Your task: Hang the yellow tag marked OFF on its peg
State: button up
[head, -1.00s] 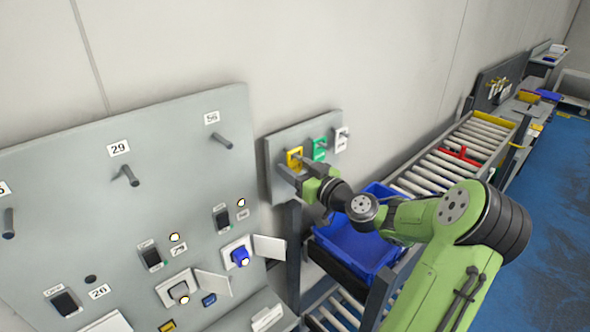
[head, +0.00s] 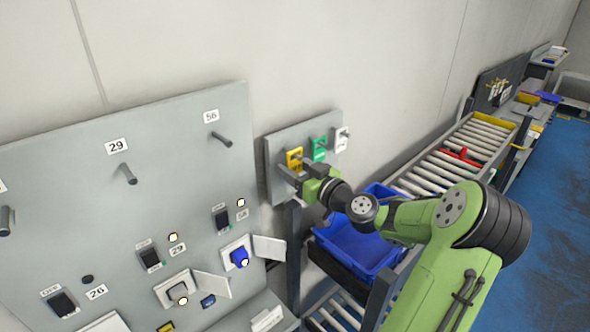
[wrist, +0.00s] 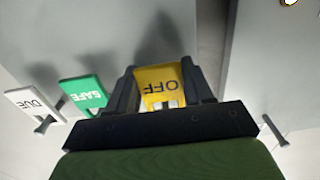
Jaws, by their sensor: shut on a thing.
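The yellow tag marked OFF (wrist: 160,83) sits between the fingers of my gripper (wrist: 161,95) in the wrist view, its lettering upside down there. My gripper is shut on it. In the head view the yellow tag (head: 294,158) is at the left of a small grey board (head: 275,183), with my gripper (head: 300,175) just below and in front of it. Whether the tag still rests on a peg of that board is hidden by the gripper. Pegs stick out of the large grey panel beside the labels 29 (head: 129,175) and 56 (head: 222,139).
A green SAFE tag (wrist: 84,93) and a white DUE tag (wrist: 33,111) hang beside the yellow one. The large panel (head: 60,190) has switches and small open covers. A blue bin (head: 360,247) stands below my arm, by a roller conveyor (head: 450,165).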

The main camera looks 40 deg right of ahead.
jog(key=o, duration=1.1)
jog(key=shift+c, duration=0.2)
jog(key=shift+s+f+b, duration=0.1)
jog(key=shift+s+b, duration=0.6)
jog(key=shift+s, duration=0.5)
jog(key=s+b, duration=0.2)
jog(key=s, duration=0.5)
jog(key=shift+s, duration=0.3)
jog(key=shift+d, duration=0.15)
